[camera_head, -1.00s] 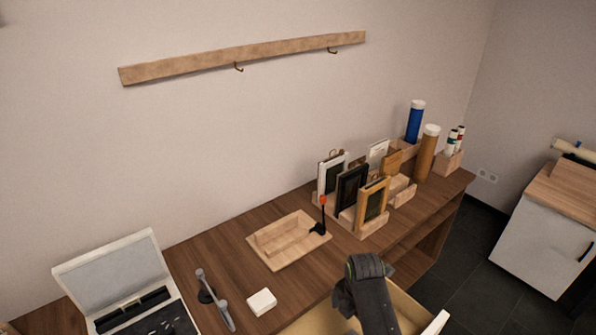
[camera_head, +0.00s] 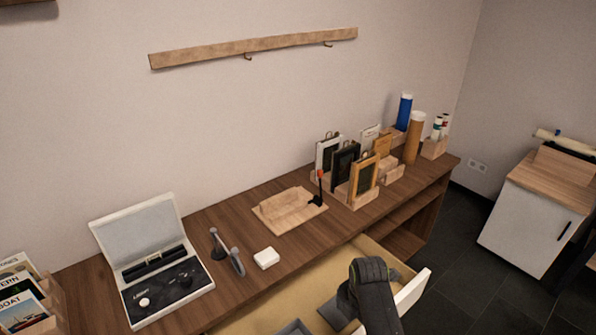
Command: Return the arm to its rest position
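One of my arms (camera_head: 372,296) comes in from the bottom edge, right of the middle. Its dark rounded joint is over the open drawer (camera_head: 412,290) of the desk. No gripper fingers can be made out on it, so I cannot see whether it holds anything. My other arm is not in view.
The desk (camera_head: 240,190) holds an open white case (camera_head: 140,228), a grey stand (camera_head: 228,250), a white block (camera_head: 266,258), a wooden tray (camera_head: 290,222) and several frames (camera_head: 345,168). Grey items (camera_head: 292,327) lie in the drawer. A white cabinet (camera_head: 520,228) stands right.

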